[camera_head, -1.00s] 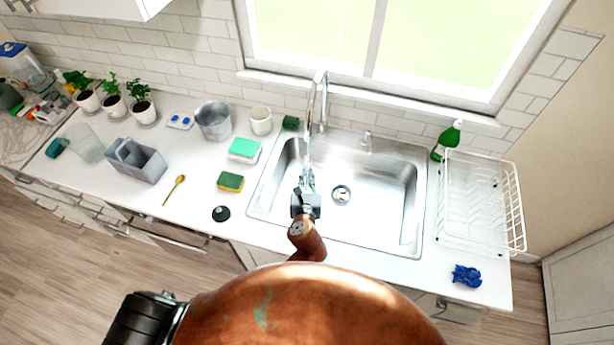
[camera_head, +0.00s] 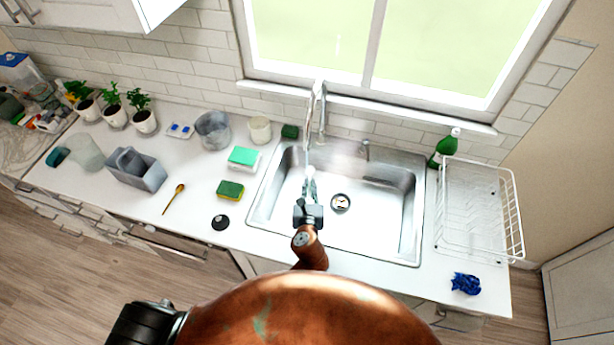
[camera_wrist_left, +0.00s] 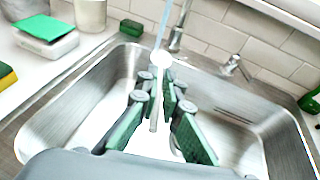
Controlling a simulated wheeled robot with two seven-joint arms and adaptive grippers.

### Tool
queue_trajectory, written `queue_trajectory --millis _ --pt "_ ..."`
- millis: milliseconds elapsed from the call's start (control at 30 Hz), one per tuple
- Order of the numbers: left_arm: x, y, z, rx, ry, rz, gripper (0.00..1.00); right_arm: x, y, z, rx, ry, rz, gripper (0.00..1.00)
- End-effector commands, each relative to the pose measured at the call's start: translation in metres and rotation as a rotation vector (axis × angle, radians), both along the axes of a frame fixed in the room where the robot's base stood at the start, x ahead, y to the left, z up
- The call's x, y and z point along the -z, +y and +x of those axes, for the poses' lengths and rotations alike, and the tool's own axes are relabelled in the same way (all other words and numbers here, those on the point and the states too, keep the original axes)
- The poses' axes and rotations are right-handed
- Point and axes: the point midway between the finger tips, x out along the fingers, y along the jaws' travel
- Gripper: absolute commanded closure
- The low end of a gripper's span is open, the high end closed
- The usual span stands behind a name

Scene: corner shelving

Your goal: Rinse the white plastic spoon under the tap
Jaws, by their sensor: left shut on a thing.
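My left gripper (camera_head: 309,192) is over the left half of the steel sink (camera_head: 385,235). In the left wrist view its green-padded fingers (camera_wrist_left: 160,95) are shut on the white plastic spoon (camera_wrist_left: 154,118). The spoon's round bowl (camera_wrist_left: 162,60) points away from the fingers, toward the tap. The tap (camera_head: 322,105) stands at the back of the sink, and a thin stream of water (camera_wrist_left: 164,28) comes down onto or right at the bowl. In the head view the spoon is small and hard to make out. My right gripper is not in view.
A white dish rack (camera_head: 516,205) and a green bottle (camera_head: 446,148) stand right of the sink, near a blue cloth (camera_head: 466,283). A sponge (camera_head: 230,190), a black stopper (camera_head: 220,222), a wooden spoon (camera_head: 173,198) and a grey caddy (camera_head: 137,172) are on the left counter.

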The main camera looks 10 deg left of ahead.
Motion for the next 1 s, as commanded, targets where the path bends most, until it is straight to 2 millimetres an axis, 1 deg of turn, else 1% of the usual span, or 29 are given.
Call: queue_trajectory --millis 300,700,1000 --pt "-0.001 0.004 -0.024 0.001 0.001 0.002 1.00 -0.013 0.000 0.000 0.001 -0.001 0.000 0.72" --pt "-0.001 0.008 -0.054 0.001 0.002 0.001 1.00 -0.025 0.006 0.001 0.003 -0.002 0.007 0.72" --pt "-0.001 0.011 -0.074 0.001 0.001 0.002 1.00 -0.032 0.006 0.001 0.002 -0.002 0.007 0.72"
